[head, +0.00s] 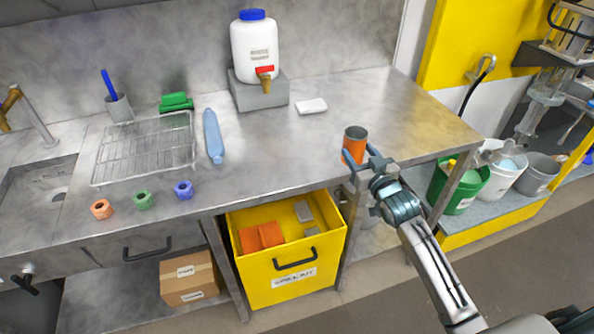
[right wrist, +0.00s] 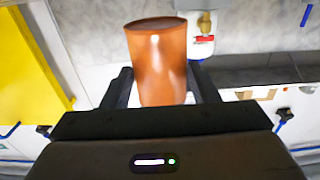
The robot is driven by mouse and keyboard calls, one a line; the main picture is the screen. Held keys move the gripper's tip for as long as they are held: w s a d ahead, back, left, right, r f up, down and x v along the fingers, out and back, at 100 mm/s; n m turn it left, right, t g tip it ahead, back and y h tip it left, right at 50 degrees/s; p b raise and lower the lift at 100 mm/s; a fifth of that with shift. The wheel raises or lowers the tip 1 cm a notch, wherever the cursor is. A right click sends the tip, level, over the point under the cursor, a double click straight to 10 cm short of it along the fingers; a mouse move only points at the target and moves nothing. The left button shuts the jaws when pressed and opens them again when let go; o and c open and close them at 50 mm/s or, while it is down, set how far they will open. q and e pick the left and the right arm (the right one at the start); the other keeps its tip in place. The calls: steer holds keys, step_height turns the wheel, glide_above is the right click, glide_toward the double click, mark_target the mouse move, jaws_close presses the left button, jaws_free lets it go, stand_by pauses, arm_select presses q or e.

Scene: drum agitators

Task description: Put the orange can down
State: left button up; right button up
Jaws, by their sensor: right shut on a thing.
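The orange can (head: 355,144) is upright at the right part of the metal counter (head: 285,150), near its front edge. My right gripper (head: 366,160) is shut on the can, with a finger on each side of it. In the right wrist view the can (right wrist: 160,60) stands between the two fingers (right wrist: 160,90). My left gripper is in neither view.
A white jug (head: 255,50) with a tap stands on a grey block at the back. A white bar (head: 311,106), a blue bottle (head: 213,137) and a wire rack (head: 145,150) lie on the counter. Below, a yellow drawer (head: 290,270) is open. The counter left of the can is clear.

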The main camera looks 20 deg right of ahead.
steer(key=w+a+p, duration=0.1)
steer(key=a, duration=0.4)
steer(key=w+a+f+p, duration=0.1)
steer(key=a+p, duration=0.1)
steer(key=a, duration=0.3)
steer(key=w+a+p, duration=0.1)
steer(key=a, duration=0.4)
steer(key=shift+w+a+f+p, duration=0.15)
steer(key=shift+p, duration=0.2)
steer(key=shift+f, duration=1.85)
steer(key=shift+f, duration=0.2)
steer(key=o, duration=1)
steer(key=shift+r, duration=0.1)
